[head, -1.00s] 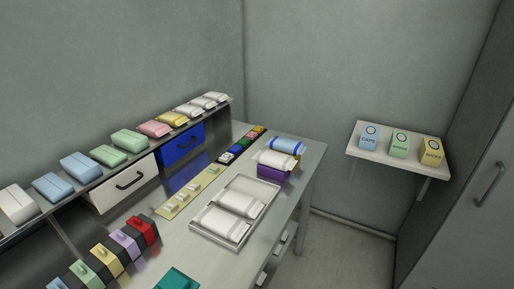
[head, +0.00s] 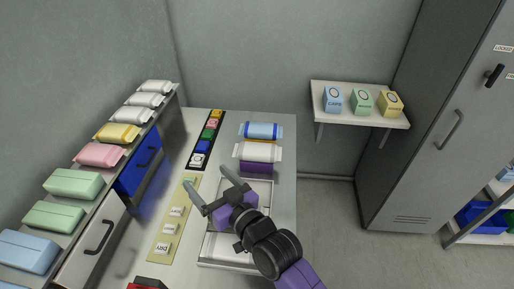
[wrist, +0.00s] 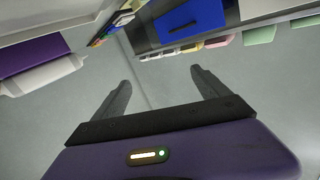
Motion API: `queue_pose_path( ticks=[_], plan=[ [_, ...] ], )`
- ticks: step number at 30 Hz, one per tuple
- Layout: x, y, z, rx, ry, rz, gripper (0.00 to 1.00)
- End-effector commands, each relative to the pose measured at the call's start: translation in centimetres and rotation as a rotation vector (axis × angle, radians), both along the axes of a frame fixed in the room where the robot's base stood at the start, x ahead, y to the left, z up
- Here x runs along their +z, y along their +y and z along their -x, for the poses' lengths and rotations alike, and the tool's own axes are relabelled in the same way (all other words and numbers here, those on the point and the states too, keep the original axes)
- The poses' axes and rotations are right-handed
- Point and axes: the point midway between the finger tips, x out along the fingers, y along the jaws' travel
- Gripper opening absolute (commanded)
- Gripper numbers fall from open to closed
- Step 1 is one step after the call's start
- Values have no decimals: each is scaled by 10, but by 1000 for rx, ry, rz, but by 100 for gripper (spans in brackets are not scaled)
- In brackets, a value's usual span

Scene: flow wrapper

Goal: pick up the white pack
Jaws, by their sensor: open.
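A white pack (head: 258,152) lies on a purple box (head: 256,167) on the worktop, in front of a blue-and-white pack (head: 260,130). In the wrist view a white pack (wrist: 42,78) shows at the left edge beside the purple box (wrist: 34,54). More white (head: 222,246) shows in the grey tray (head: 229,266), mostly hidden by my arm. Other white packs (head: 145,100) lie on the raised shelf at the left. My gripper (head: 210,180) is open above the tray, its fingers pointing away from me. Nothing is between its fingers (wrist: 160,78).
The raised shelf also holds yellow, pink, green and blue packs. Below it are a blue drawer (head: 141,173) and a white drawer (head: 96,232). Labelled boxes (head: 361,101) stand on a wall shelf. A grey locker (head: 437,120) stands at the right. Floor between worktop and locker is clear.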

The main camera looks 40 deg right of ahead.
Motion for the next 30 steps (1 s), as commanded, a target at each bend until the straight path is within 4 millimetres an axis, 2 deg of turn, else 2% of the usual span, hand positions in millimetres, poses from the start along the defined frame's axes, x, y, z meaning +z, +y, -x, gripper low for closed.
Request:
queue_pose_path(
  ticks=[1,2,6,9,13,17,20,25,30],
  plan=[
    [10,-6,-23,16,17,21,85],
    [10,-8,-36,31,38,31,85],
    [-1,-13,-88,127,195,105,85],
    [-16,-18,-114,217,348,177,85],
    [-32,-37,-131,338,568,285,85],
    [-37,-73,-129,452,801,394,85],
    [-31,-110,-115,532,985,464,85],
    [-7,-171,-78,635,1257,530,85],
    [16,-206,-50,694,1415,542,85]
  ],
)
